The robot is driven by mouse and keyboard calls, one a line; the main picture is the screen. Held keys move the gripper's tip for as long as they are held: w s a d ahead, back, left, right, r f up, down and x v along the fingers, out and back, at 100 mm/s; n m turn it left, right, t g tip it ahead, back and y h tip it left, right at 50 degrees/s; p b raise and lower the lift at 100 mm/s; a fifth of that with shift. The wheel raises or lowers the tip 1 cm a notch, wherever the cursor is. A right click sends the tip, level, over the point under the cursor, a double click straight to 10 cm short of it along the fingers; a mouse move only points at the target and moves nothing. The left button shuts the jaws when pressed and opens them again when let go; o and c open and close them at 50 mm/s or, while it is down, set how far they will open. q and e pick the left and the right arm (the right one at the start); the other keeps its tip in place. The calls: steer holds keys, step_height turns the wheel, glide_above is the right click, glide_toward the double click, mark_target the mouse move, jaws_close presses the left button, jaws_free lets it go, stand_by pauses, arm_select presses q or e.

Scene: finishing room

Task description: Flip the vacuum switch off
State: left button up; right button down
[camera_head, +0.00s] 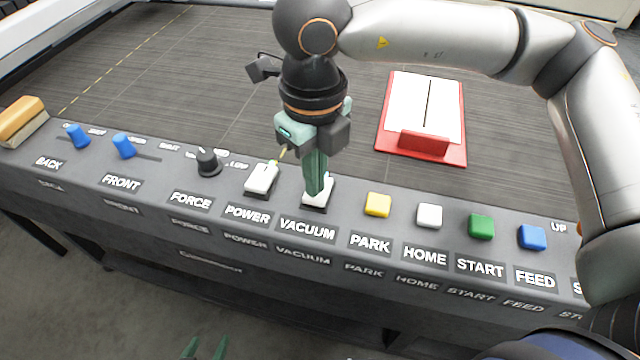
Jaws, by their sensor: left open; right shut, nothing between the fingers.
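The white vacuum switch (327,189) sits on the sloped grey control panel (150,195), above the VACUUM label (307,229). My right gripper (316,188) points down with its green fingers shut, and its tips are at the vacuum switch, seemingly touching it. The fingers hide part of the switch, so I cannot tell which way it is tipped. Nothing is held between them. My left gripper (205,347) shows only its green fingertips at the bottom edge, apart and empty, well below the panel.
The white power switch (261,179) is just left of the vacuum switch, and the yellow park button (378,205) is to its right. A black force knob (208,162) and blue sliders (123,146) stand further left. A red tray (393,136) lies on the dark bed behind.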

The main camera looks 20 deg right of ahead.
steer(key=shift+f+b, duration=0.6)
steer(key=shift+f, duration=0.05)
steer(key=shift+r, duration=0.15)
steer(key=shift+r+p, duration=1.95)
steer(key=shift+r, duration=1.5)
